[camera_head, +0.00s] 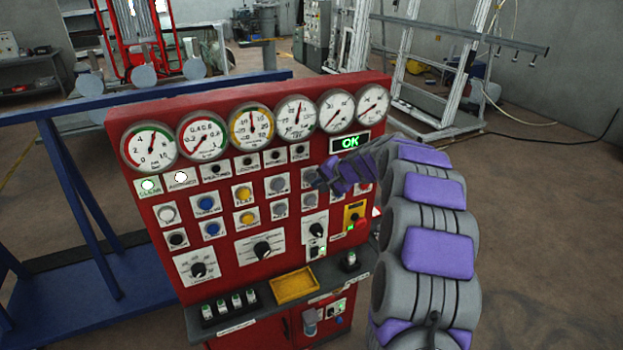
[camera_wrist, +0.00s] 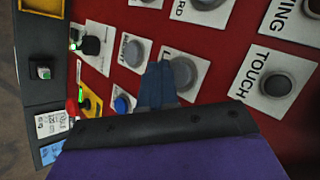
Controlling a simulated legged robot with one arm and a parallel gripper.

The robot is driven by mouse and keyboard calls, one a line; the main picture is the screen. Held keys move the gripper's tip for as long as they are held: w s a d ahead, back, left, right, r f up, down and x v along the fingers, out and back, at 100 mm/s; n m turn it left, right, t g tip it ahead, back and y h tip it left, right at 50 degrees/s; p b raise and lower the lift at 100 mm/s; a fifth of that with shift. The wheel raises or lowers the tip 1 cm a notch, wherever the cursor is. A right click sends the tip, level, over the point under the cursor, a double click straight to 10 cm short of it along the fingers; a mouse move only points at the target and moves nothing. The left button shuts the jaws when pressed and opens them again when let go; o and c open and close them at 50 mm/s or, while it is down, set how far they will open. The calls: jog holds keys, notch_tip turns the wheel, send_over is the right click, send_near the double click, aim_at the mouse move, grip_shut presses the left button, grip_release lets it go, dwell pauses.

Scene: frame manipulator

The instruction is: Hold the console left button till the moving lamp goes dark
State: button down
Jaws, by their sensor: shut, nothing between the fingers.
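The red console (camera_head: 262,118) stands in front of me, with its panel of labelled buttons and lamps. My gripper (camera_head: 318,178) is shut and empty, reaching to the right half of the panel. In the wrist view its fingertips (camera_wrist: 158,72) lie over part of a grey round button (camera_wrist: 184,73) on a white plate whose label starts with L; the rest is hidden. I cannot tell whether they touch or press it. A dark lamp with a label ending in "ING" (camera_wrist: 314,6) is cut by the frame edge. Beside it is a dark lamp marked TOUCH (camera_wrist: 278,85).
Two lamps at the left are lit white, CLEAR (camera_head: 149,184) and its neighbour (camera_head: 181,177). A green OK display (camera_head: 349,142) is above my gripper. A yellow tray (camera_head: 294,287) sits on the ledge below. A blue rail frame (camera_head: 60,110) stands behind at left.

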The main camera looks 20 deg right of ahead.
jog(key=shift+w, duration=0.1)
jog(key=shift+w+a, duration=0.1)
jog(key=shift+w, duration=0.15)
